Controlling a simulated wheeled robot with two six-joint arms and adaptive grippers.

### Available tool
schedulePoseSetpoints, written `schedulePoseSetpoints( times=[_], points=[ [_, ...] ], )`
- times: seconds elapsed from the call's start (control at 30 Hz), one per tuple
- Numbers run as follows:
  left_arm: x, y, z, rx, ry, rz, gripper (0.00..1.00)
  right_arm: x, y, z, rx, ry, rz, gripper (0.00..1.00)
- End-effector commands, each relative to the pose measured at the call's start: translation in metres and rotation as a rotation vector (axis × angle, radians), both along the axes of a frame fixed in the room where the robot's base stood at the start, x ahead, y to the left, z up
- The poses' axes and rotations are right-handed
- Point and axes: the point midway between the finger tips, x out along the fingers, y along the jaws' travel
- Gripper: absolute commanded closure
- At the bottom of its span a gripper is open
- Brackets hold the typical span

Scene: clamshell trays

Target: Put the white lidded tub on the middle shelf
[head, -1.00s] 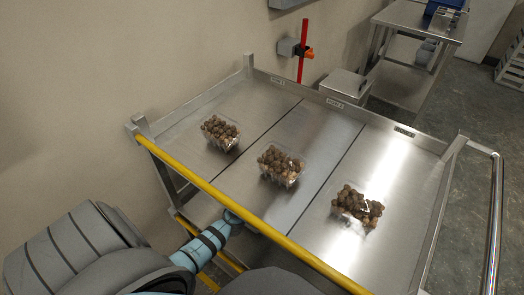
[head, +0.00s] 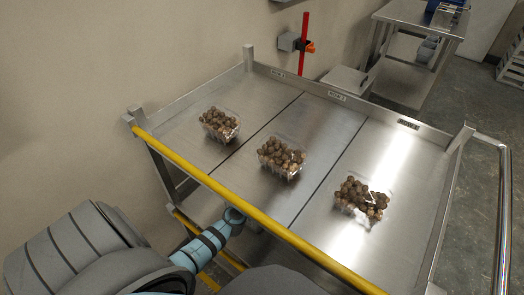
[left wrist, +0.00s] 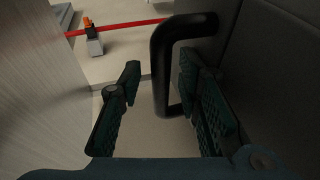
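I see no white lidded tub and no middle shelf that I can make out in either view. My left arm comes in from the lower left of the head view and reaches down past the yellow rail; its gripper is hidden there. In the left wrist view my left gripper (left wrist: 160,62) is open, with its two dark fingers apart. A black bar handle (left wrist: 163,72) stands between the fingers, closer to the right one, on a dark grey panel (left wrist: 288,60). I cannot tell whether a finger touches it. My right gripper is not in view.
A steel table (head: 305,125) with a yellow front rail (head: 215,186) bears three clear clamshell trays of brown round items: left (head: 219,124), middle (head: 281,157), right (head: 361,199). A grey lidded box (head: 346,82) and another steel table (head: 420,30) stand behind.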

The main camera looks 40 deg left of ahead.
Motion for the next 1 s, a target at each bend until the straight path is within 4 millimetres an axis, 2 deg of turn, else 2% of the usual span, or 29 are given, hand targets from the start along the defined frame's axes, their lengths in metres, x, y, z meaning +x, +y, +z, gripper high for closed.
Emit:
schedulePoseSetpoints(
  times=[0.1,0.23,0.5,0.67,0.8,1.0],
  points=[
    [0.0,0.0,0.003,-0.001,0.001,0.0,0.68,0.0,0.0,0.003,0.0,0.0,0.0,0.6],
    [-0.014,-0.005,0.008,0.0,0.002,0.0,0.68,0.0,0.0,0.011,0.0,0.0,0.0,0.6],
    [-0.075,-0.024,0.025,-0.001,0.003,-0.001,0.68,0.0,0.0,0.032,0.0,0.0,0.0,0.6],
    [-0.104,-0.033,0.032,0.0,0.002,0.0,0.68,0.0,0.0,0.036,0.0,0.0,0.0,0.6],
    [-0.111,-0.035,0.033,-0.001,0.001,0.0,0.68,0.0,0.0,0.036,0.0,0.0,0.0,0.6],
    [-0.111,-0.035,0.033,0.0,0.0,0.0,0.68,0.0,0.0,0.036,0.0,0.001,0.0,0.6]
  ],
)
